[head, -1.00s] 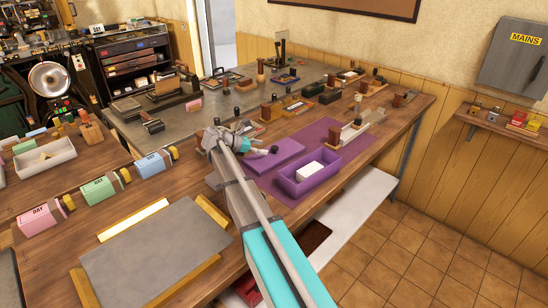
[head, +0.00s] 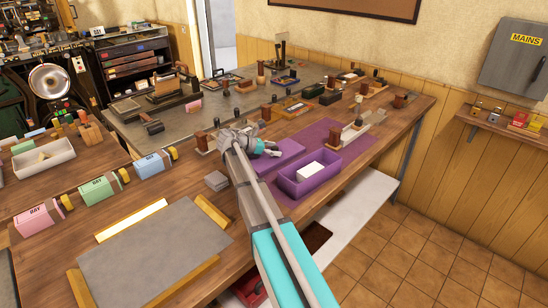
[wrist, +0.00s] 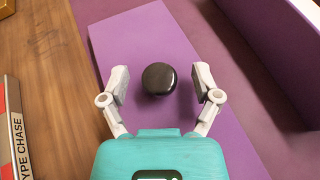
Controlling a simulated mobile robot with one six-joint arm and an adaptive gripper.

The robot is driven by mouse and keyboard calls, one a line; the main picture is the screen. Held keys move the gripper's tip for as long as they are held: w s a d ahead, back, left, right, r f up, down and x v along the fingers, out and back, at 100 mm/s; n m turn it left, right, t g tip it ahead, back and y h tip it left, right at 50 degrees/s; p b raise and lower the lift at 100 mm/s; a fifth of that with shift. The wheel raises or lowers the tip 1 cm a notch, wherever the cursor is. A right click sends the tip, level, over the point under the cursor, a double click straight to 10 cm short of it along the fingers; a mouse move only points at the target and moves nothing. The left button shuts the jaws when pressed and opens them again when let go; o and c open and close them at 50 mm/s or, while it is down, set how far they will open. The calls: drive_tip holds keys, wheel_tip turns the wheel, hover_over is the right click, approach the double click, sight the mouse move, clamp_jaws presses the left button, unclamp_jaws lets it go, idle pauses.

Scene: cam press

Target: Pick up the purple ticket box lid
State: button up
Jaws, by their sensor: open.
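The purple ticket box lid (wrist: 140,40) lies flat on the purple mat (wrist: 237,120), with a round black knob (wrist: 159,79) on top. In the wrist view my gripper (wrist: 160,85) is open over the lid, its two fingers on either side of the knob with gaps between. In the head view the lid (head: 290,150) is partly hidden by my arm, and my gripper (head: 270,150) is over it. The purple ticket box (head: 312,178) stands open beside the lid on the right, with a white block (head: 311,170) in it.
A labelled "TYPE CHASE" item (wrist: 12,130) sits left of the lid in the wrist view. A small grey block (head: 216,181) and a grey board (head: 155,255) lie nearer. Several wooden-handled stamps stand behind. Bare wood shows left of the lid.

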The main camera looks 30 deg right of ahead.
drive_tip(key=shift+c, duration=0.3)
clamp_jaws()
idle(0.5)
